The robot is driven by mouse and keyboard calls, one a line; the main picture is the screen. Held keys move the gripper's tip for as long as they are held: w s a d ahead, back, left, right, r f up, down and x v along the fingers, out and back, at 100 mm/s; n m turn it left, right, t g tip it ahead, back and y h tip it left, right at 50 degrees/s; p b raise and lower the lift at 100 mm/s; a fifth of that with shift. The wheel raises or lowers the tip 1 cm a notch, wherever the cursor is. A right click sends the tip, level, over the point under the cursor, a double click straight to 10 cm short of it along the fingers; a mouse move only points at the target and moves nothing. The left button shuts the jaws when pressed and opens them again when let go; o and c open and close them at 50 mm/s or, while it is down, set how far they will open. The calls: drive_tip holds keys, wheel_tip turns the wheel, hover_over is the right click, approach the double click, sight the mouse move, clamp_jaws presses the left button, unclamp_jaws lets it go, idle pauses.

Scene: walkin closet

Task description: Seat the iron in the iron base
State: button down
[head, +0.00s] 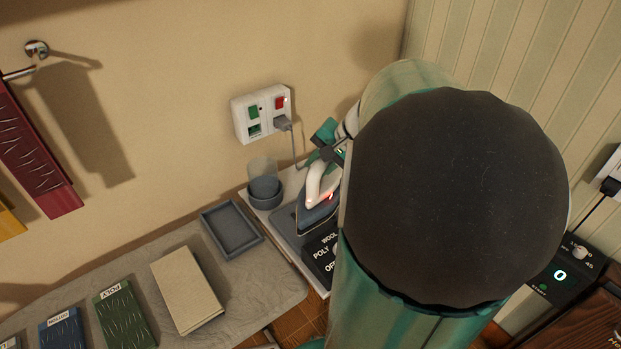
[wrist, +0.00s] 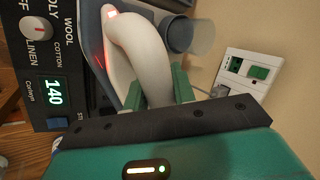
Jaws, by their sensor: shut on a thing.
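The iron (head: 321,184) has a white handle, a dark blue lower body and a glowing red light. In the head view it is over the blue-grey plate of the iron base (head: 284,222), beside the base's dark dial panel. I cannot tell whether its sole touches the plate. In the wrist view my gripper (wrist: 158,90) has a green finger on each side of the iron's white handle (wrist: 142,50) and is shut on it. In that view the base's panel (wrist: 52,62) shows a dial and the number 140. My arm hides the right side of the base in the head view.
A wall socket (head: 262,112) has a grey plug and cord near my gripper. An empty grey tray (head: 232,230), a beige folded cloth (head: 187,288) and labelled green and blue cloths lie to the left.

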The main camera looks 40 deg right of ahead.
drive_tip(key=d+m, duration=0.1)
drive_tip(key=d+m+h, duration=0.1)
drive_tip(key=w+d+m, duration=0.1)
drive_tip(key=shift+w+d+r+h, duration=0.1)
drive_tip(key=shift+d+r+h, duration=0.05)
drive_tip(key=shift+r+h, duration=0.25)
drive_tip(key=shift+w+d+r+m+h, duration=0.1)
drive_tip(key=shift+d+r+m+h, duration=0.35)
drive_tip(key=shift+m, duration=0.45)
drive_tip(key=shift+w+d+m+h, duration=0.15)
drive_tip(key=shift+d+m+h, duration=0.1)
drive_tip(key=shift+d+m, duration=0.1)
drive_tip(key=shift+d+f, duration=0.1)
drive_tip(key=shift+f, duration=4.25)
drive_tip(key=shift+f, duration=0.15)
drive_tip(key=c, duration=1.1)
unclamp_jaws()
drive_tip(key=shift+f, duration=0.1)
